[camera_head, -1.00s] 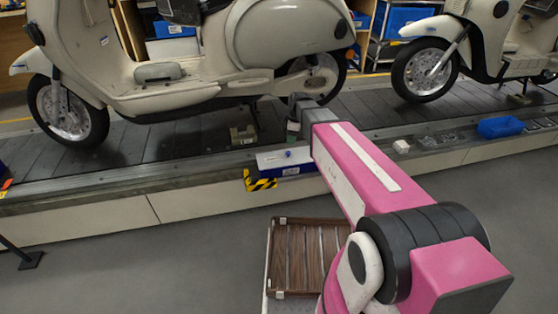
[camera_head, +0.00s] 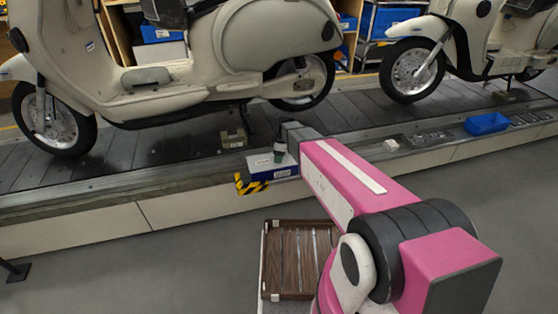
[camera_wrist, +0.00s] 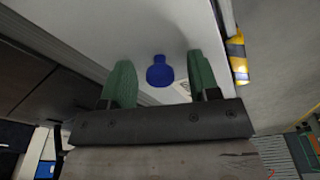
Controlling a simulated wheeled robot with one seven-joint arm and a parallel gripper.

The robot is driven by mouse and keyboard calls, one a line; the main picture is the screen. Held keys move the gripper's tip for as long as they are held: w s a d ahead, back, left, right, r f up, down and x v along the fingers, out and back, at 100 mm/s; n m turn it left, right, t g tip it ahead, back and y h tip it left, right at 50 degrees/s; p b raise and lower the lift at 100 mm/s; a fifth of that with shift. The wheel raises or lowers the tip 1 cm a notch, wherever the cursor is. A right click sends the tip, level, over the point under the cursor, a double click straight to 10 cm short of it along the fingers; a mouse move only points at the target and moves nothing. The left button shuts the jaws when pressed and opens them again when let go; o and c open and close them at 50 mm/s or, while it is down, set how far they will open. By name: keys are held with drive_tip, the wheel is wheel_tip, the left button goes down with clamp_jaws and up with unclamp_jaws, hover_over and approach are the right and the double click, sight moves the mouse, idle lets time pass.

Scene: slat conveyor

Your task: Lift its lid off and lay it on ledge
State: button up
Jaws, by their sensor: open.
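A blue box (camera_head: 287,172) with a white lid (camera_head: 258,162) stands on the grey ledge (camera_head: 190,188) along the conveyor's near side. My gripper (camera_head: 279,155) is at the lid's right part and hides the lid's knob in the head view. In the wrist view the blue knob (camera_wrist: 159,73) stands on the pale lid (camera_wrist: 130,30), between the two green fingers of my gripper (camera_wrist: 160,80). The fingers are open, with a gap on each side of the knob.
Yellow-black striped marking (camera_head: 250,184) lies at the box's left end. A cream scooter (camera_head: 180,80) stands on the slat conveyor (camera_head: 160,145) behind. A blue tray (camera_head: 487,124) and a small pale block (camera_head: 390,145) lie further right. A brown slatted tray (camera_head: 298,262) is in front.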

drive_tip(key=c, duration=1)
